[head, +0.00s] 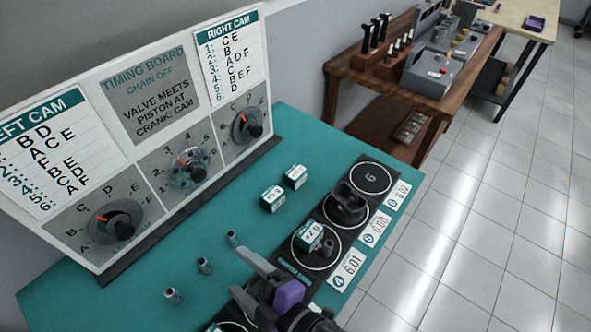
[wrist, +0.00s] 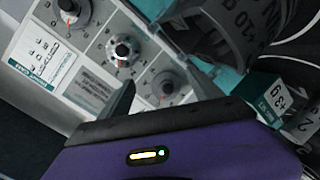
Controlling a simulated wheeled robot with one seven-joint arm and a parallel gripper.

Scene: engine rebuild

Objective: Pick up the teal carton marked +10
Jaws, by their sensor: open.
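Three small teal-and-white cartons show in the head view. One carton (head: 272,199) and another (head: 295,176) stand on the teal bench top; a third (head: 309,236) sits on a ringed black disc. Their markings are too small to read surely there. In the wrist view a teal carton (wrist: 272,96), which seems to read "+3 g", is at the right edge. A dark close surface (wrist: 243,28) at top right carries what looks like "10"; I cannot tell which object it is. My gripper (head: 240,272) is open, low over the bench, in front of the cartons and apart from them.
The timing board (head: 150,90) with three dials stands along the bench's back. Several small metal cylinders (head: 204,266) stand left of my gripper. A dark round part (head: 347,204) sits on the middle disc. A wooden table (head: 400,70) with tools stands beyond.

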